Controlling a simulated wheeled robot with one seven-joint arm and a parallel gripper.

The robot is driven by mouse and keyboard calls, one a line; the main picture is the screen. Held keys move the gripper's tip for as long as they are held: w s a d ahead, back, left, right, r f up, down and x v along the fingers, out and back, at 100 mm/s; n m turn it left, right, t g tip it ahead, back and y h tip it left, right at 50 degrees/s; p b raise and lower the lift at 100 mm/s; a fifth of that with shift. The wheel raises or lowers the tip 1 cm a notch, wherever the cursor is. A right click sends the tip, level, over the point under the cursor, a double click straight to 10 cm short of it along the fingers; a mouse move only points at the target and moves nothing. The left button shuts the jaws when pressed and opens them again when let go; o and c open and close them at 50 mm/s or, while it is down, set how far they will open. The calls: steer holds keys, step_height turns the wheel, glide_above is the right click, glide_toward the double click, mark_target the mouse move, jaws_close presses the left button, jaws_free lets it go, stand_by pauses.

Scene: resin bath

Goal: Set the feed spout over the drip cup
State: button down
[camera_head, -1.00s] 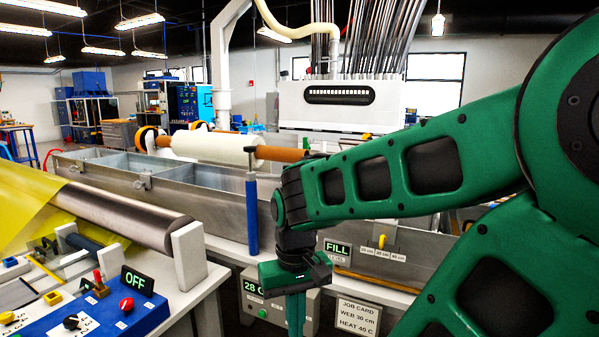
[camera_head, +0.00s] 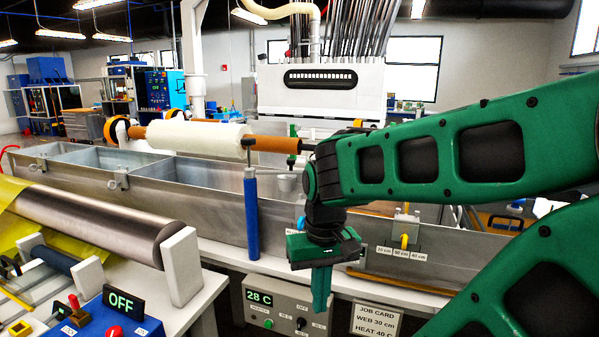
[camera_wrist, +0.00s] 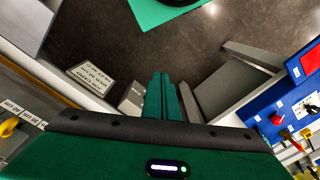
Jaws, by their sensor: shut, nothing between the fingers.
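A small grey cup (camera_head: 287,183), which looks like the drip cup, shows at the metal bath just left of my arm. Behind and above it is a small green-topped fitting (camera_head: 293,153); I cannot tell whether it is the feed spout, and my arm may hide part of this area. My gripper (camera_head: 320,305) points down in front of the bath's near wall, its green fingers together and empty. It is lower than the cup and nearer to me. In the wrist view the shut fingers (camera_wrist: 162,95) point over the dark floor, with neither spout nor cup in sight.
The long metal bath (camera_head: 190,200) runs across the middle, with a white roll (camera_head: 195,138) above it. A blue post (camera_head: 251,215) stands left of my gripper. A control box (camera_head: 285,305) and job card (camera_head: 377,321) are below. A yellow lever (camera_head: 404,241) is at right.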

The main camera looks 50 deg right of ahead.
steer(key=w+d+r+m+t+h, duration=0.1)
steer(key=w+d+r+t+h, duration=0.1)
steer(key=w+d+r, duration=1)
steer(key=m+t+h, duration=0.1)
steer(key=t+h, duration=0.1)
glide_toward(300, 172)
steer(key=s+a+r, duration=0.1)
steer(key=s+a, duration=0.2)
steer(key=s, duration=0.2)
steer(key=w+d+f, duration=0.5)
steer(key=f, duration=0.2)
steer(key=shift+w+f, duration=0.35)
steer(key=shift+f, duration=0.05)
steer(key=shift+d, duration=0.1)
